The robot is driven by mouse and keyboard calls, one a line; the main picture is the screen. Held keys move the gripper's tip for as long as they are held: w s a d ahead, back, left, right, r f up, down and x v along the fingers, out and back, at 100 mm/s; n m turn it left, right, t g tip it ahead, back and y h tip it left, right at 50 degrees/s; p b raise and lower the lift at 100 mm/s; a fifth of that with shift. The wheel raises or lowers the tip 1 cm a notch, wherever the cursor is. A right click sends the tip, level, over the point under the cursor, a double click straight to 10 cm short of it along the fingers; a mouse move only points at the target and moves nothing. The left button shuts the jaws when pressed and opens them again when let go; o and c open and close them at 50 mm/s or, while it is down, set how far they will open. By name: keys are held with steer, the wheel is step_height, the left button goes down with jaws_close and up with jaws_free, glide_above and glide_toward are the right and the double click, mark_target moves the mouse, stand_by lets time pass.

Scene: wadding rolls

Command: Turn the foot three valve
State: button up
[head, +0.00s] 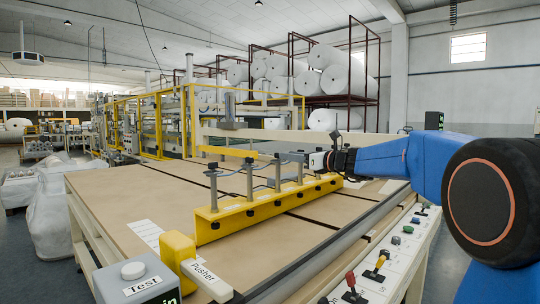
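A yellow beam (270,207) lies across the tan table, with several upright grey posts with flat discs on it. Small dark knobs sit along its front face. I cannot read which one is the foot three valve. My gripper (322,161) is at the end of my blue arm, above the beam's far right end. Its fingers are too small to tell open from shut.
The tan table (130,195) has clear room left of the beam. A yellow block labelled "Pusher" (178,251) and a grey box labelled "Test" (137,279) stand at the front. Yellow-framed machinery (165,120) and racked white rolls (345,72) are behind.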

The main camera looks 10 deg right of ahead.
mark_target(275, 154)
steer(key=x, duration=1)
steer(key=shift+w+a, duration=0.1)
steer(key=shift+w, duration=0.05)
jaws_close()
